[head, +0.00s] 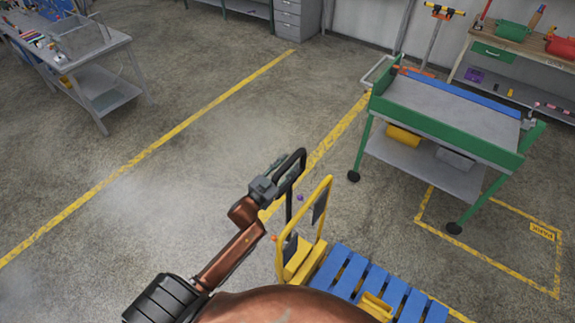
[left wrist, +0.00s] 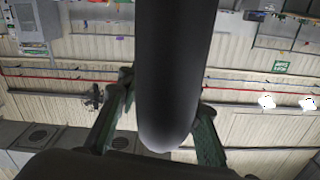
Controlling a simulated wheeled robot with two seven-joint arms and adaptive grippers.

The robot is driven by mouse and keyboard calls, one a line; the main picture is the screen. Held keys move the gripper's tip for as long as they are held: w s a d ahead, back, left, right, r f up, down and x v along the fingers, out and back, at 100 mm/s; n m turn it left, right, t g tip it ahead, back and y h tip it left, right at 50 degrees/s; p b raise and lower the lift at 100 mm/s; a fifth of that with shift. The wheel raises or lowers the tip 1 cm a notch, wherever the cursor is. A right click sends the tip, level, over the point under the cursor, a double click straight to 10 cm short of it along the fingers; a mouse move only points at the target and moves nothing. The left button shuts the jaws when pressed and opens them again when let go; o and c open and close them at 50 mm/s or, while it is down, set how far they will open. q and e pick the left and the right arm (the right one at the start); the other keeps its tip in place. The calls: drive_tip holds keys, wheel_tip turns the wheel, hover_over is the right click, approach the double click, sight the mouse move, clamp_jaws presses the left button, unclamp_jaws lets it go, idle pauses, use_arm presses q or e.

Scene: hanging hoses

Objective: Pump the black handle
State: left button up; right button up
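The black handle (head: 299,163) is a tall loop at the top of a dark upright, on a yellow cart-like frame (head: 325,208) in the lower middle of the head view. My left gripper (head: 277,182) is at the near side of the loop. In the left wrist view the handle shows as a thick black bar (left wrist: 175,70) down the middle. My right gripper is in neither view.
A blue slatted pallet (head: 375,285) lies beside the yellow frame. A green wheeled cart (head: 440,100) stands to the right. A grey table (head: 90,50) is at the far left and a workbench (head: 510,45) at the far right. The marked floor to the left is clear.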

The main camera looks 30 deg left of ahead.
use_arm(q)
clamp_jaws()
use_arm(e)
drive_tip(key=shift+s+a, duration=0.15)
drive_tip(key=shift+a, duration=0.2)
use_arm(q)
drive_tip(key=shift+a, duration=0.1)
